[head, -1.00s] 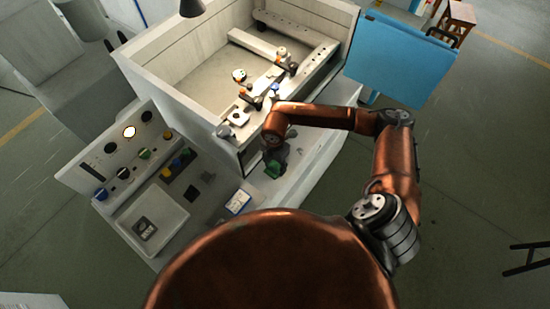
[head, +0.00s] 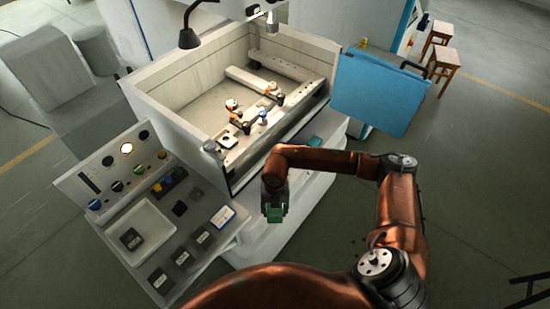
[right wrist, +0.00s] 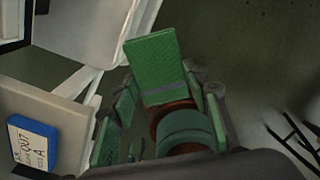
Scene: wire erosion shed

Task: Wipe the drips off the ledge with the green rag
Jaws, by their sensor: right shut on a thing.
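The green rag (head: 274,213) hangs below my right gripper (head: 273,200), which is shut on it. The pale ledge (head: 294,212) runs along the front of the open machine tank. The rag appears over or just above the ledge's front part; I cannot tell whether it touches. My left gripper is not in view.
A control panel (head: 98,184) with knobs and a shelf with dark blocks and a blue-edged card (head: 222,217) stand left of the ledge. A blue door (head: 380,90) is open at the right. A small teal patch (head: 315,141) lies near the ledge's far end. Floor at right is mostly clear.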

